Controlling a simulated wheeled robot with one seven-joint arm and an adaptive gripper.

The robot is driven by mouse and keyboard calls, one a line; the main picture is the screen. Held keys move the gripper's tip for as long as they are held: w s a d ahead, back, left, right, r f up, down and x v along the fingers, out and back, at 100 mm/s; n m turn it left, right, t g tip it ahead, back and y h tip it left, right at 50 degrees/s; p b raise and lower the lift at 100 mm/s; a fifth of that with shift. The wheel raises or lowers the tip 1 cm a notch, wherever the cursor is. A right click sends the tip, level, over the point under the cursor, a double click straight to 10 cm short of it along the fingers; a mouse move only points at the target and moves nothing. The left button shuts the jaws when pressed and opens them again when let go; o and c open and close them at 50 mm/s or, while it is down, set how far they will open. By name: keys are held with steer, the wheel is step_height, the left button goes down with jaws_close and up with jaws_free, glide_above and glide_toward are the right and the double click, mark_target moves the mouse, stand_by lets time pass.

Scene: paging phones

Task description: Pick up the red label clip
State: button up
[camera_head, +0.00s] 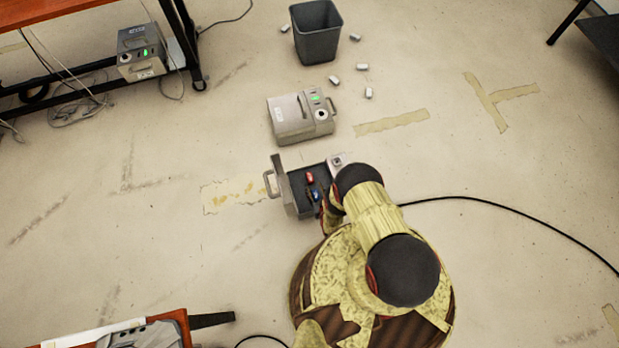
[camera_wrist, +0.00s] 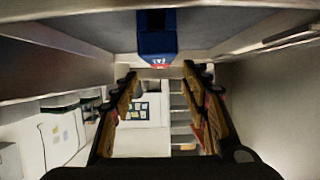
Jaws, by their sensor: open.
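A small red clip (camera_head: 309,177) lies in the dark inside of an open grey case (camera_head: 287,189) in the head view. A blue clip (camera_head: 316,192) lies just below it, nearer my gripper. My gripper (camera_wrist: 163,80) is open and empty in the wrist view, its two fingers wide apart. A blue piece (camera_wrist: 157,40) shows above and beyond the fingertips, apart from them. A red end with white marks (camera_wrist: 159,64) shows at its lower edge; I cannot tell whether this is the red clip. In the head view my arm hides most of the gripper, at the case's right side.
A closed grey case (camera_head: 290,119) with a green light stands above the open one. A dark bin (camera_head: 316,36) stands farther up, with several small white pieces around it. A black cable (camera_head: 480,199) runs across the floor at right.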

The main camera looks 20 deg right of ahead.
mark_target(311, 180)
steer(key=b+x, duration=0.2)
steer(key=x, duration=0.4)
steer(key=shift+f+b, duration=0.25)
steer(key=shift+b, duration=0.15)
steer(key=shift+w+r, duration=0.1)
steer(key=shift+c, duration=0.9)
steer(key=c, duration=0.8)
steer(key=shift+c, duration=0.2)
steer(key=shift+r, duration=0.15)
